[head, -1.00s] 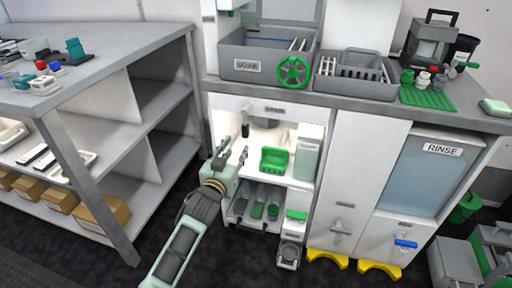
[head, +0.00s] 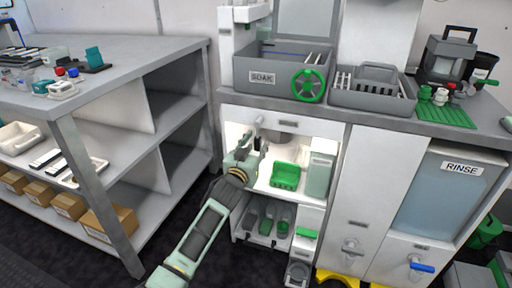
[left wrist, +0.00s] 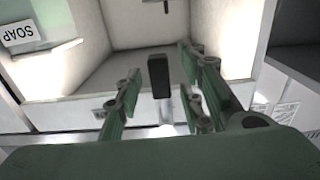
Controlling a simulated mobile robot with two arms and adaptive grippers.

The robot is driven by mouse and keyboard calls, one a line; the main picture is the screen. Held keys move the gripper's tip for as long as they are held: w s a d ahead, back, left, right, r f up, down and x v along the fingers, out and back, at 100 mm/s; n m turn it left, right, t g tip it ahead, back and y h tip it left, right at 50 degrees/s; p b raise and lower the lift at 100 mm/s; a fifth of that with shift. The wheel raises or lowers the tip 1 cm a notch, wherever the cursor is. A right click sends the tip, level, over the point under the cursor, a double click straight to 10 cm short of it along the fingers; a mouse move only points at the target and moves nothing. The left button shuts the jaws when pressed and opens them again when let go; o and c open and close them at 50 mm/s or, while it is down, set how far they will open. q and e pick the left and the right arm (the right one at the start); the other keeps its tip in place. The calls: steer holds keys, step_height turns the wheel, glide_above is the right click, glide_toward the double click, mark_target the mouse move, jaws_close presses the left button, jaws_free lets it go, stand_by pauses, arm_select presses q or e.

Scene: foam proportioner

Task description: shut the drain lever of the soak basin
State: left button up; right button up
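The soak basin (head: 262,76) is a grey tub with a SOAK label on the counter. Below it, in a lit open bay, a short black-gripped lever (head: 257,139) hangs from a grey fitting; I take it for the drain lever. My left gripper (head: 250,148) is right at this lever. In the left wrist view the black grip (left wrist: 159,76) shows between the two parted green fingers of the gripper (left wrist: 160,88), with gaps on both sides. The fingers are open and do not visibly touch it. My right gripper is not in view.
A green caddy (head: 286,175) and a pale container (head: 319,176) stand in the bay, right of the gripper. A green handwheel (head: 308,86) sits on the basin front. The RINSE tank (head: 440,195) is at right. A grey shelf (head: 92,180) stands left.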

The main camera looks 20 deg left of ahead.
arm_select(q)
jaws_close()
stand_by(0.6)
